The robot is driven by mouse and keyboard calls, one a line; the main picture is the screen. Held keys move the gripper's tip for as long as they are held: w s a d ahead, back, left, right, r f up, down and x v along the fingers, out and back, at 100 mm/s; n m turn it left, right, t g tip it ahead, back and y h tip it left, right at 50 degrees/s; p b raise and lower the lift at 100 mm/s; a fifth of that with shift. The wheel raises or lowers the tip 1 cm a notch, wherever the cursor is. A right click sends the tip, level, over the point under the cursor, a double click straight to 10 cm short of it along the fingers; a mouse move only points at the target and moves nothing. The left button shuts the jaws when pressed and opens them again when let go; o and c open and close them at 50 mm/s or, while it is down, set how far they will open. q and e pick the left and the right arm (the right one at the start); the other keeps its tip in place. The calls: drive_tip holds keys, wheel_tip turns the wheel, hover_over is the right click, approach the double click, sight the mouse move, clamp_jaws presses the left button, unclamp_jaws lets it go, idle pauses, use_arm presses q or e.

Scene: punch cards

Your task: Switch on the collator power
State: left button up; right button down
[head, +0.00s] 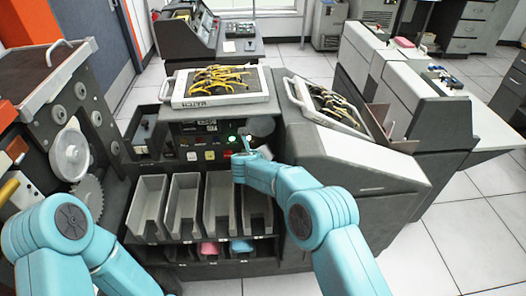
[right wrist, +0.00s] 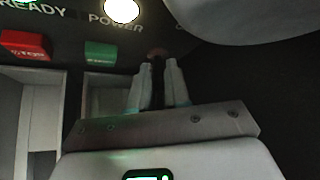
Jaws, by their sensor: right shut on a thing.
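The collator (head: 150,165) is a dark machine with a control panel in the middle of the head view. Its white POWER lamp (right wrist: 122,10) is bright in the right wrist view, beside a lit green READY lamp (head: 232,138). My right gripper (head: 248,147) is at the right part of this panel. In the right wrist view its fingers (right wrist: 158,80) are close together around a narrow dark switch with a reddish top (right wrist: 157,53), below and right of the POWER lettering. The fingers hide most of the switch, and its position cannot be told. My left gripper is out of view.
A red STOP button (right wrist: 25,46) and a green button (right wrist: 106,54) sit left of the fingers. Grey card bins (head: 183,207) stand below the panel. Trays of yellow cables (head: 222,101) lie on top. A grey sloping housing (head: 345,150) stands close on the right.

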drive_tip(key=c, duration=1.4)
unclamp_jaws()
drive_tip(key=shift+c, duration=0.2)
drive_tip(key=b+v, duration=0.3)
drive_tip(key=v, duration=1.3)
drive_tip(key=shift+s, duration=0.25)
drive_tip(key=shift+a, duration=0.2)
